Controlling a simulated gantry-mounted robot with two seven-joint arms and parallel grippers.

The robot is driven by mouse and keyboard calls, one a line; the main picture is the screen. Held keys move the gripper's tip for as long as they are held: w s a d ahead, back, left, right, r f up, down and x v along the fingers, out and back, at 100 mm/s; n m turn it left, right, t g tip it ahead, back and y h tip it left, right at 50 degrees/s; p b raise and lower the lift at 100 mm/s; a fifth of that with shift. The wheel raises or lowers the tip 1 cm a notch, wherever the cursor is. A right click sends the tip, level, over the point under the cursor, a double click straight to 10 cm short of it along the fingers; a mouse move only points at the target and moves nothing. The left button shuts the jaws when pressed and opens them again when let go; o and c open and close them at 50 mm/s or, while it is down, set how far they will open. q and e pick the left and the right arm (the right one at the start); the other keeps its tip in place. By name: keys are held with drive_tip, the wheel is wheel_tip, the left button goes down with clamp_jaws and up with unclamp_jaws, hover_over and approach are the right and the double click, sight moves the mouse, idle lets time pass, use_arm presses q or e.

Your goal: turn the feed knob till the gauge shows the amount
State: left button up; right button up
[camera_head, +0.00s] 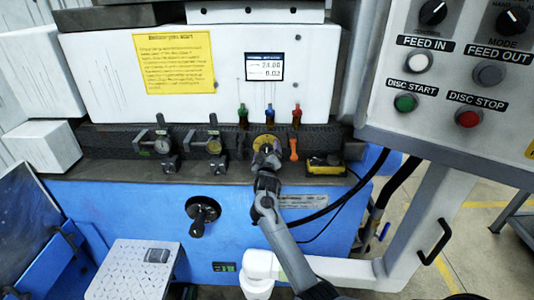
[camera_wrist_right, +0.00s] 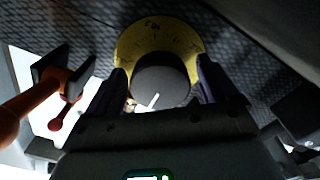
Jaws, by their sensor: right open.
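The feed knob (camera_wrist_right: 160,84) is a dark round cap with a white pointer mark, in front of a yellow dial (camera_wrist_right: 158,38) in the right wrist view. My right gripper (camera_wrist_right: 162,92) is open, with one finger on each side of the knob; I cannot tell if they touch it. In the head view my right gripper (camera_head: 265,152) is at the yellow dial (camera_head: 264,141) and hides most of the knob. The gauge, a small digital display (camera_head: 264,67), seems to read 24.00 above 0.02; any sign is unclear. My left gripper is not in view.
An orange lever (camera_head: 293,147) stands just right of the dial; it is close in the wrist view (camera_wrist_right: 38,97). Two clamp-like gauges (camera_head: 162,145) are left. A yellow-black block (camera_head: 325,164) is right. A button panel (camera_head: 450,75) hangs at the upper right.

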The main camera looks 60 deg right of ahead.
drive_tip(key=c, duration=1)
drive_tip(key=shift+c, duration=0.2)
